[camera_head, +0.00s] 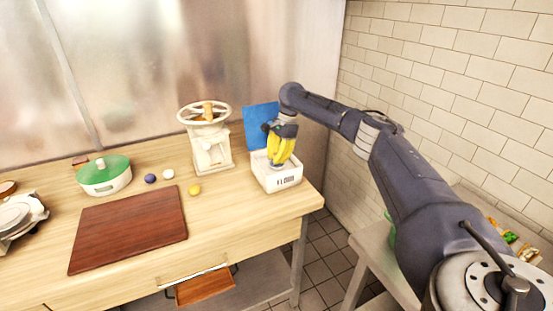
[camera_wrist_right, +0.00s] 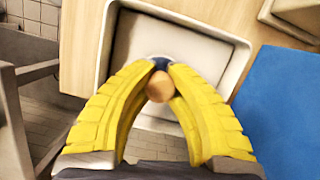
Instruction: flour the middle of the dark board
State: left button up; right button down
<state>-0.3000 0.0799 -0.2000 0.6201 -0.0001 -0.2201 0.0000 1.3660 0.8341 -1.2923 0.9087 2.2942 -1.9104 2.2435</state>
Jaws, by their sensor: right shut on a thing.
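The dark board (camera_head: 130,228), reddish brown and bare, lies flat on the wooden table's front left. A white bin marked FLOUR (camera_head: 277,182) stands at the table's right end; its pale inside (camera_wrist_right: 135,45) shows in the right wrist view. My right gripper (camera_head: 282,162) points down at the bin's opening. Its yellow fingers (camera_wrist_right: 160,80) are closed on a scoop-like tool, of which a round tan handle end (camera_wrist_right: 158,89) and a bit of dark blue show. The tool's lower part is hidden, so I cannot tell whether it holds flour. My left gripper is out of view.
A cream hand-wheel machine (camera_head: 211,150) stands left of the bin, with a blue panel (camera_head: 260,118) behind the bin. Scales (camera_head: 18,215) stand far left.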

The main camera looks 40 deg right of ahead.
jog(key=shift+r, duration=3.5)
